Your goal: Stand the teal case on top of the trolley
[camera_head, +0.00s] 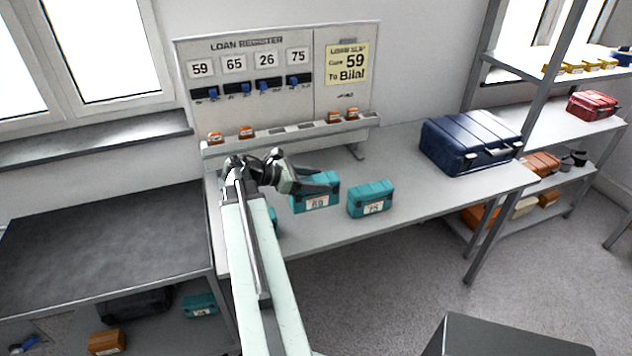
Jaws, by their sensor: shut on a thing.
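A teal case (316,203) with a white number label, hard to read, is at my gripper (328,183) on the light grey bench. My gripper is shut on it, with the fingers at its upper part. I cannot tell whether the case is lifted off the bench. A second teal case (371,200), with a label that looks like 75, stands just right of it. A third teal piece (272,217) is mostly hidden behind my arm. A dark grey flat top (508,338) at the lower right edge may be the trolley; most of it is out of view.
A board (280,65) with number cards and a slip reading 59 stands at the bench's back. A navy case (470,142) sits on the bench's right. A dark table (100,245) is at left, with another teal case (200,305) below. Shelves stand right; floor (400,280) is clear.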

